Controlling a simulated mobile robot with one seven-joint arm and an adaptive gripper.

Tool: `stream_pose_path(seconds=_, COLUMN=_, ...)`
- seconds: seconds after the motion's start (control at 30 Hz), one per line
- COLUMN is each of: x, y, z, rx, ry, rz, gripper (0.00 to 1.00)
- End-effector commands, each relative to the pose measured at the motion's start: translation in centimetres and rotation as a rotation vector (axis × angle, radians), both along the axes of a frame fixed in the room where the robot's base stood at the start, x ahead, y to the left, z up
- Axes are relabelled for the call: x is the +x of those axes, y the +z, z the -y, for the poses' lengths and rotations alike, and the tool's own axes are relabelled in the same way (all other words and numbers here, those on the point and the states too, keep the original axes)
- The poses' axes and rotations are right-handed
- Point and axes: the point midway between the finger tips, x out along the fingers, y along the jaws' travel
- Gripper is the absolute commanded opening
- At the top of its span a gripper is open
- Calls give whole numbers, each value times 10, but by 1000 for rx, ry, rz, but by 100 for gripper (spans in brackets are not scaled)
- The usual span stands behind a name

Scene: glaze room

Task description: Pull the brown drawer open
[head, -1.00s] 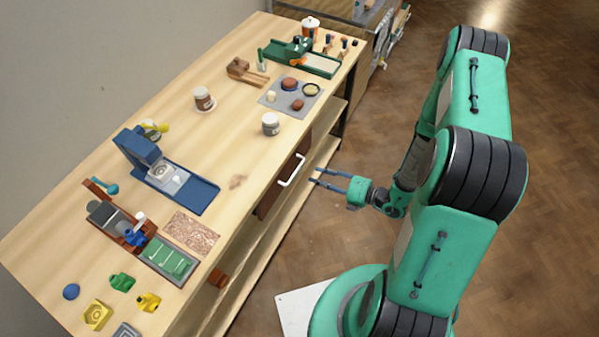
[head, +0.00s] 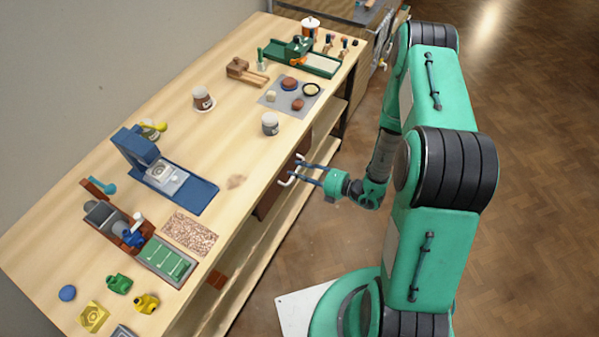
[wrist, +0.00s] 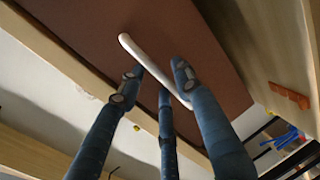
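The brown drawer (head: 266,202) is set under the front edge of the wooden bench, its front looking flush. Its white bar handle (head: 285,182) sticks out from it and also shows slanting across the brown front in the wrist view (wrist: 140,57). My gripper (head: 297,168) is at the handle, with its blue fingers apart. The fingers hide part of the handle.
The wooden bench top (head: 235,150) carries a blue stand (head: 165,170), jars and a grey mat (head: 272,98) with small pieces. An open lower shelf (head: 262,245) runs below the drawer. The parquet floor (head: 530,220) at the right is clear.

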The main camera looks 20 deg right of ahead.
Motion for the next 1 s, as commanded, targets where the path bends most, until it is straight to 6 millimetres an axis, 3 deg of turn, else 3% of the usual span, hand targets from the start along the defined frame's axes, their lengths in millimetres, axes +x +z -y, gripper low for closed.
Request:
stream_pose_path(seconds=0.3, x=1, y=0, z=-1, rx=0, ry=0, rz=0, gripper=34)
stream_pose_path(seconds=0.5, x=0, y=0, z=-1, rx=1, ry=0, rz=-1, gripper=0)
stream_pose_path(seconds=1.0, x=-7, y=0, z=7, rx=1, ry=-3, rz=-2, gripper=0)
